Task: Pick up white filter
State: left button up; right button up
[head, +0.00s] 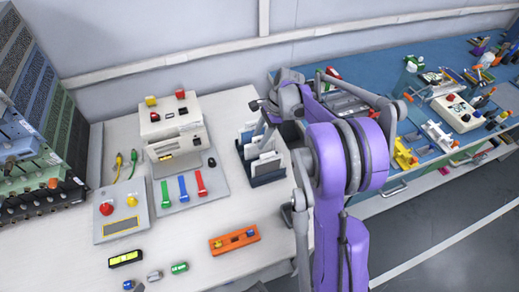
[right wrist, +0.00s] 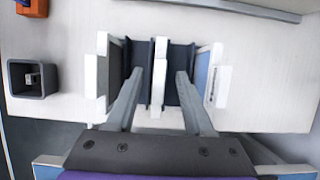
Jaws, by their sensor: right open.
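Several white filters stand upright in a dark rack (head: 268,179) near the table's right edge in the head view. In the right wrist view the middle white filter (right wrist: 158,78) stands in the dark rack (right wrist: 175,62). My right gripper (right wrist: 159,74) is open, with one finger on each side of this middle filter. Its fingers look apart from the filter; contact cannot be told. Other white-edged plates stand to the left (right wrist: 103,70) and right (right wrist: 212,75), outside the fingers. In the head view my right arm partly covers the rack area. My left gripper is not in view.
A control box with red and yellow buttons (head: 122,215), a white machine (head: 175,128) and an orange holder (head: 234,240) share the white table. A dark square cup (right wrist: 32,78) shows at left in the wrist view. A blue bench (head: 420,140) with tools stands right.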

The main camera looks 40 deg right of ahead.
aim_at(257, 143)
jog(key=x, duration=0.3)
jog(key=shift+a+f, duration=0.2)
jog(key=shift+f, duration=0.05)
grip_shut()
